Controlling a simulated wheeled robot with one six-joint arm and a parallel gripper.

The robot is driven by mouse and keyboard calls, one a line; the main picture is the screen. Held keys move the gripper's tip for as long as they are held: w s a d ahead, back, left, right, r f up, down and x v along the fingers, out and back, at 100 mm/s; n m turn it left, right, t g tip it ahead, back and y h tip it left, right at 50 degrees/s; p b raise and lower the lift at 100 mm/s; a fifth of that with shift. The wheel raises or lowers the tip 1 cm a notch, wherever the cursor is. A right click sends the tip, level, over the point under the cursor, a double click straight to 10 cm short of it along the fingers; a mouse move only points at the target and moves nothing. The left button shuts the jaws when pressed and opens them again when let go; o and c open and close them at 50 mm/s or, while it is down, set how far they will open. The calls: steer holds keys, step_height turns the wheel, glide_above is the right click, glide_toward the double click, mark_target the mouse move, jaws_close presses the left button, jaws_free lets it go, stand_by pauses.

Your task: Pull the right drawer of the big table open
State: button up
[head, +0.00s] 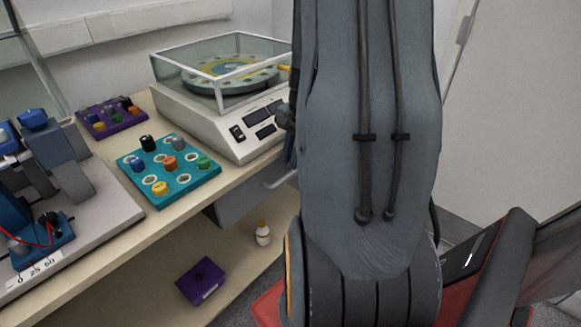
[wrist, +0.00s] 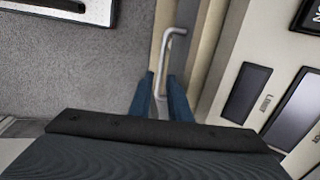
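The big table (head: 105,222) has a pale wooden top. The grey right drawer (head: 240,203) hangs under it, with a light metal bar handle (head: 281,176); my arm hides its right part. I cannot tell for sure whether the drawer is fully shut. In the wrist view the handle (wrist: 163,62) runs up between the two blue fingers of my gripper (wrist: 161,80). The fingers stand apart on either side of the bar, with gaps visible; they look open around its near part. In the head view my arm mostly hides the gripper.
A glass-covered machine (head: 212,124) stands on the top above the drawer. A teal knob board (head: 180,184), a purple board (head: 98,128) and a grey rig are to the left. A small bottle (head: 263,234) and purple box (head: 201,281) are on the lower shelf.

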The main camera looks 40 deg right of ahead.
mark_target(288, 174)
steer(key=f, duration=0.2)
steer(key=w+f, duration=0.1)
steer(key=f, duration=0.1)
steer(key=shift+w+a+f, duration=0.1)
steer(key=shift+a+f, duration=0.1)
steer(key=shift+f, duration=0.15)
